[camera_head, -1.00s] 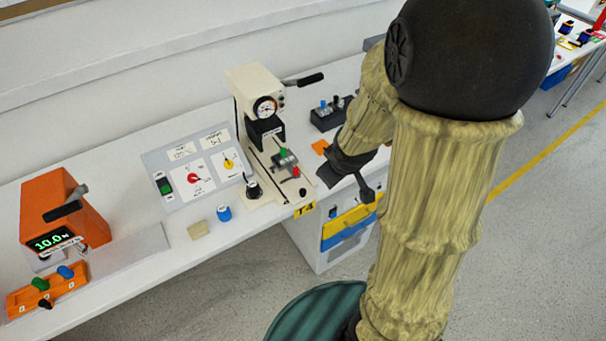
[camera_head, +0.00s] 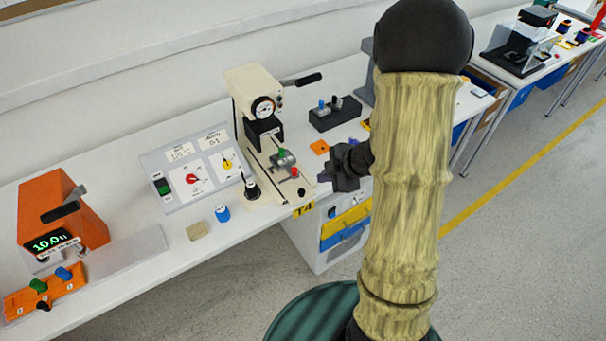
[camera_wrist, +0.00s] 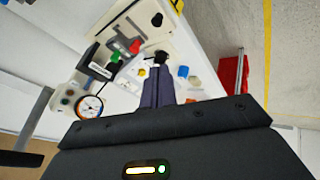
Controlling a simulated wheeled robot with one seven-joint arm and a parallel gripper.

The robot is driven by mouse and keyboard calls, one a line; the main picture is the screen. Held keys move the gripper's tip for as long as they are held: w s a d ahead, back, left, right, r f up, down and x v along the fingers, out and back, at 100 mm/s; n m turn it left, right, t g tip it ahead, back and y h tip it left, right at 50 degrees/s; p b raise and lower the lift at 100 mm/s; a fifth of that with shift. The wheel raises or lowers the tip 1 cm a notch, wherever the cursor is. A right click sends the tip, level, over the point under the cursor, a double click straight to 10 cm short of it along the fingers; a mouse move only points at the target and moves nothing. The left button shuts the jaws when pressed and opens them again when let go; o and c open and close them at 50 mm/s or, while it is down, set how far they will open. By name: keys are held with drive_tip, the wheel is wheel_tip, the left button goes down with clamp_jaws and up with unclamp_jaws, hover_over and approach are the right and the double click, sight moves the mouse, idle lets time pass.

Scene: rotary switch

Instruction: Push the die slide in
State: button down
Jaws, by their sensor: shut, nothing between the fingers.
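The press (camera_head: 250,95) is cream with a round gauge and stands on the bench. Its grey die slide (camera_head: 281,160) sits on the base track below the ram, with a green piece on top and a red knob (camera_head: 294,172) at its front end. My gripper (camera_head: 322,177) is shut and empty, just right of the red knob and apart from it, pointing left towards the press. In the wrist view the shut fingers (camera_wrist: 159,78) point up the picture; the die slide (camera_wrist: 118,54) and red knob (camera_wrist: 135,46) lie to their upper left.
A panel with red and yellow dials (camera_head: 193,175) lies left of the press, with a blue cap (camera_head: 222,213) and a beige block (camera_head: 198,231) before it. A dark block with knobs (camera_head: 335,113) and an orange square (camera_head: 319,147) lie right of the press.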

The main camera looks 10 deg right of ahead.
drive_tip(key=b, duration=0.1)
approach(294, 178)
wheel_tip(294, 178, down, 4)
drive_tip(key=s+a, duration=0.2)
drive_tip(key=w+p, duration=0.1)
drive_tip(key=w, duration=0.2)
drive_tip(key=shift+a, duration=0.15)
drive_tip(key=shift+w+f, duration=0.15)
drive_tip(key=shift+w, duration=0.45)
